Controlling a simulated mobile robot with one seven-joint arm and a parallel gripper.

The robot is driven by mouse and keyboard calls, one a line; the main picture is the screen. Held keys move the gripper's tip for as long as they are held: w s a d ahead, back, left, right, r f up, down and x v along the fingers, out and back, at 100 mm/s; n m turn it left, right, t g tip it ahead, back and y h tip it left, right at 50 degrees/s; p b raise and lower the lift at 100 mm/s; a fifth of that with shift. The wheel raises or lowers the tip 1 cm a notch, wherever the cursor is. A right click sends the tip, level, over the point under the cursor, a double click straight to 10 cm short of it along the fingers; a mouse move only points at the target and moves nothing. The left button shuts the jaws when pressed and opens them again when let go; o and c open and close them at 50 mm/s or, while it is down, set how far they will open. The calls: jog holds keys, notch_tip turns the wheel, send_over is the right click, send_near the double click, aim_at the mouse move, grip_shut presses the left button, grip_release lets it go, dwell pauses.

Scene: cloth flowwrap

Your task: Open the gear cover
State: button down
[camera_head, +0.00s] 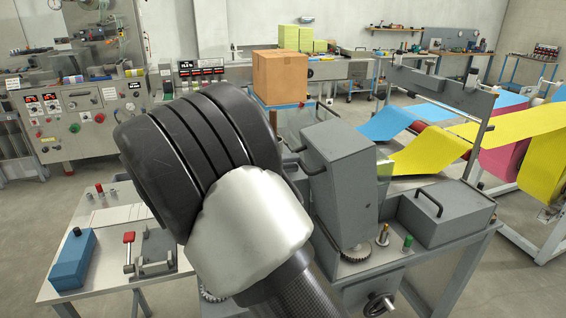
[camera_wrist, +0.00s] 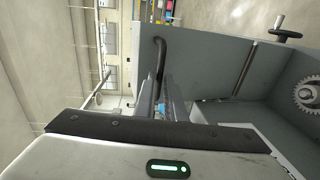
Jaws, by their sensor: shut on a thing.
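The gear cover (camera_head: 348,190) is a grey metal box on the machine in the middle of the head view. It stands tilted up, and a toothed gear (camera_head: 355,254) shows at its lower edge. The cover's grey face fills much of the wrist view (camera_wrist: 215,65), with a gear (camera_wrist: 308,95) at the right edge. My gripper (camera_wrist: 163,106) is shut on the cover's black bar handle (camera_wrist: 160,60). In the head view my arm hides the gripper, and part of a dark handle (camera_head: 313,163) shows beside it.
A second grey cover (camera_head: 445,212) with a handle lies flat on the right. A handwheel (camera_head: 380,304) sits below. A side table (camera_head: 105,262) with a blue box (camera_head: 73,258) and a red-knobbed clamp (camera_head: 129,237) is at left. A cardboard box (camera_head: 279,76) stands behind.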

jog(key=shift+s+d+f, duration=0.1)
jog(key=shift+f, duration=0.5)
jog(key=shift+s+d+f, duration=0.1)
jog(key=shift+f, duration=0.45)
jog(key=c, duration=1.8)
grip_release()
jog(key=shift+w+d+f, duration=0.1)
jog(key=shift+w+d, duration=0.1)
jog(key=shift+w, duration=0.1)
jog(key=shift+c, duration=0.2)
jog(key=shift+a, duration=0.15)
jog(key=r+v, duration=0.1)
jog(key=v, duration=1.6)
jog(key=shift+r, duration=0.2)
jog(key=shift+a, duration=0.1)
